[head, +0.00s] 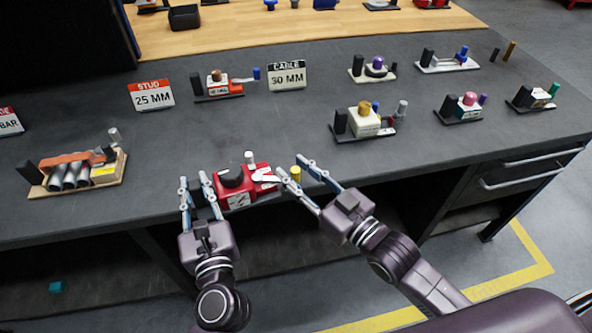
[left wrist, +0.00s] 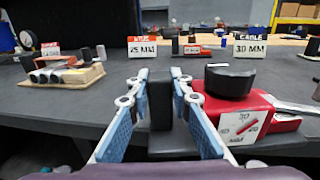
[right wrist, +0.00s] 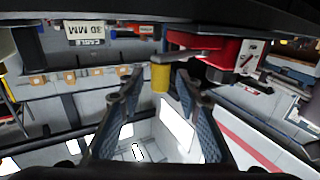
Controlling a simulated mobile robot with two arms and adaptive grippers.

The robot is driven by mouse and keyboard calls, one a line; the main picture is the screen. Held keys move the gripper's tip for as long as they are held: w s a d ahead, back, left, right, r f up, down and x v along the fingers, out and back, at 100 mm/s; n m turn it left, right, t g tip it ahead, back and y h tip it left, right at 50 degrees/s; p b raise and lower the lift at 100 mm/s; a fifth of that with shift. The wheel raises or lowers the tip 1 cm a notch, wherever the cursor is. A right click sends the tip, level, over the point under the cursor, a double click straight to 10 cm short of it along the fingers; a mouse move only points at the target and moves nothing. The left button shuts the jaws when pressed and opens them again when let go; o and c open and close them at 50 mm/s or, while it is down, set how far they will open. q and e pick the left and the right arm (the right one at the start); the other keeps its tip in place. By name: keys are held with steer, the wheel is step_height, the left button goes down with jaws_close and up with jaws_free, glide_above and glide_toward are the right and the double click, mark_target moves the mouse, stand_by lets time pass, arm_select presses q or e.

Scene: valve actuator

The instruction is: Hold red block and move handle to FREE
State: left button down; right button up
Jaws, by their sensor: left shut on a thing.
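The red block (head: 262,184) sits at the table's front edge, with a black round knob on top and a white dial label. It shows at the right of the left wrist view (left wrist: 257,106). A grey handle (right wrist: 190,55) runs from it to a yellow cylinder (right wrist: 160,78). My left gripper (head: 194,180) is shut on a black upright block (left wrist: 161,100) just left of the red block. My right gripper (head: 295,168) is open, its fingertips on either side of the yellow cylinder (head: 296,175), with gaps visible in the right wrist view.
A wooden tray (head: 115,178) with grey cylinders stands at the left. Signs reading STUD 25 MM (head: 151,95) and CABLE 30 MM (head: 287,75) stand behind. Several other fixtures occupy the table's right side. Dark tabletop is clear between them.

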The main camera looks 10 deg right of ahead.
steer(key=shift+w+a, duration=0.1)
steer(key=shift+c, duration=0.3)
jaws_close()
